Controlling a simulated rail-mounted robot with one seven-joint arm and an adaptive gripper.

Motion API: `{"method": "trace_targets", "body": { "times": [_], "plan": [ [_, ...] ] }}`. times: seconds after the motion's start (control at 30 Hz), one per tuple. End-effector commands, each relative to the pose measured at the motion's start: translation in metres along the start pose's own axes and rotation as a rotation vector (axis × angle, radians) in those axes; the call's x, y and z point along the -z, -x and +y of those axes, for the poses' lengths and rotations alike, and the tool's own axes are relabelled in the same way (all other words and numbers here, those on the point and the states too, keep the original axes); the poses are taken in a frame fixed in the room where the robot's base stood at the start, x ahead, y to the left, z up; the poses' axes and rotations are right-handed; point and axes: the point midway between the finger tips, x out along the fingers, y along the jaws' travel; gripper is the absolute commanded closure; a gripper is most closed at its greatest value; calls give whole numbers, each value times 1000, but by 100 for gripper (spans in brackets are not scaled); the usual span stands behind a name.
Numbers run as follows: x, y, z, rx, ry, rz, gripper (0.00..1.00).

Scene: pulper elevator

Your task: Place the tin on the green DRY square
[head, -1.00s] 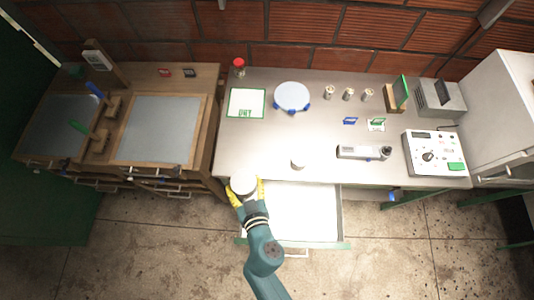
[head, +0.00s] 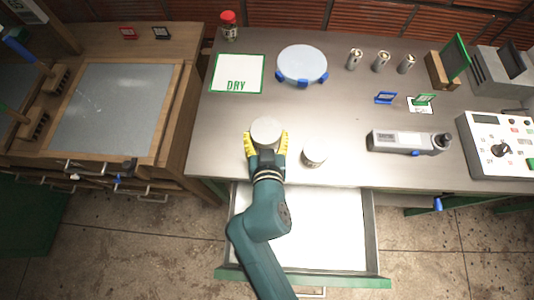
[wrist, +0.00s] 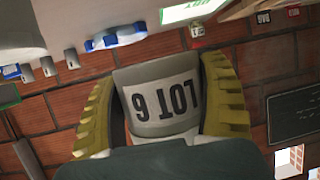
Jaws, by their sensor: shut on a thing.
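My gripper (head: 267,141) has yellow fingers and is shut on a round pale tin (head: 266,129). In the wrist view the tin (wrist: 163,98) sits between both fingers, and its white label with the word LOT and a digit appears upside down. In the head view the held tin is over the front part of the steel bench; its height above the top is hard to tell. The DRY square (head: 236,72), white with a green border, lies flat and empty at the back left of the bench, up and left of my gripper. It also shows in the wrist view (wrist: 190,10).
A second pale tin (head: 314,155) stands close to the right of my gripper. A round blue-footed dish (head: 302,64) is right of the square, and a red-lidded jar (head: 229,26) is behind it. A drawer (head: 320,230) is open below. Bench between gripper and square is clear.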

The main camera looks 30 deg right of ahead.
Motion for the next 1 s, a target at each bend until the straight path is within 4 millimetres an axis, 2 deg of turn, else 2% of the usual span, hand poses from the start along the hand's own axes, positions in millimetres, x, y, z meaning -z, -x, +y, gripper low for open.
{"method": "trace_targets", "body": {
  "times": [0.03,0.4,0.47,0.7,0.8,1.0],
  "plan": [
    [-5,-3,1,-2,-2,5,65],
    [-7,-4,2,-4,-3,3,65],
    [-14,-6,2,-4,-3,1,65],
    [-66,-28,2,-5,-1,1,65],
    [-82,-35,2,-5,-3,3,65],
    [-93,-40,2,-3,-4,5,65]
  ]
}}
